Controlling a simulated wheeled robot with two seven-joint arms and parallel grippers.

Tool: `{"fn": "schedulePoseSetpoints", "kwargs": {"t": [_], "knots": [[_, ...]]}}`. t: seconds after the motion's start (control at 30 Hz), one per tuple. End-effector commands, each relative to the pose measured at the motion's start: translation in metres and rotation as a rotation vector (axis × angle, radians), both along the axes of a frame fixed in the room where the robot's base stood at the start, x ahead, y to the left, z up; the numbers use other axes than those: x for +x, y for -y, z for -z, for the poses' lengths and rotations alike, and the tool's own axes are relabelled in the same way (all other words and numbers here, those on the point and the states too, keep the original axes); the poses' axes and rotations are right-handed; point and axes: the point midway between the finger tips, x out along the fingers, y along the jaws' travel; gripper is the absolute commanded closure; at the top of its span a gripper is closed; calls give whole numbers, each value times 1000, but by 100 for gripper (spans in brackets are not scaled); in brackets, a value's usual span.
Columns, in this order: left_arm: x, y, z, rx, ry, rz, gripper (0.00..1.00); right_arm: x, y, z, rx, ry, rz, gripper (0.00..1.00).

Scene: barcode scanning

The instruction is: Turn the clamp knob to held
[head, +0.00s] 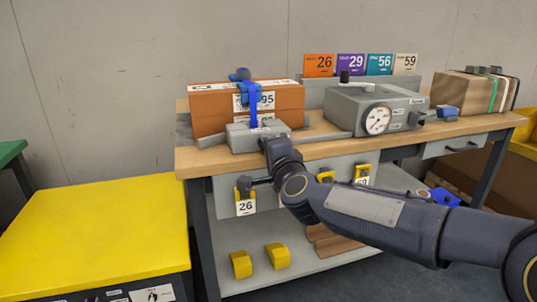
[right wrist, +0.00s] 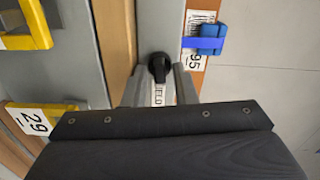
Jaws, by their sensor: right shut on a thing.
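The clamp is a grey block (head: 255,137) on the bench in front of an orange-brown box (head: 215,105). Its knob (right wrist: 158,66) is black and shows in the right wrist view, beside a white label (right wrist: 158,94) that is partly hidden. My right gripper (head: 268,140) reaches the front of the block in the head view and hides the knob there. In the right wrist view its grey fingers (right wrist: 157,80) stand on both sides of the knob, shut on it. The knob's exact setting is hard to read. My left gripper is out of view.
A grey device with a dial (head: 377,119) stands right of the clamp. A blue strap (head: 252,108) runs down the orange-brown box. Yellow holders with number cards, such as card 26 (head: 246,206), hang below the bench edge. A yellow-topped cabinet (head: 95,230) stands at left.

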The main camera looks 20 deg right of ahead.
Motion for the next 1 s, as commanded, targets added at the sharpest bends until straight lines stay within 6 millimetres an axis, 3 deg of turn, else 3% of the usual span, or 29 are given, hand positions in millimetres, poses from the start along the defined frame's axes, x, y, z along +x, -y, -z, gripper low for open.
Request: {"fn": "schedulePoseSetpoints", "kwargs": {"t": [0.3, 0.83, 0.87, 0.9, 1.0], "knots": [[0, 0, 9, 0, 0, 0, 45, 0, 0, 1, 119, -5, 0, 98], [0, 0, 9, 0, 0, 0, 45, 0, 0, 1, 142, -6, 0, 98], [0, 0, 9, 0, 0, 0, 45, 0, 0, 1, 142, -6, 0, 73], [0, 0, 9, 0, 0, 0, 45, 0, 0, 1, 142, -6, 0, 68], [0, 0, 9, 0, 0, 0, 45, 0, 0, 1, 141, -7, 0, 67]]}}
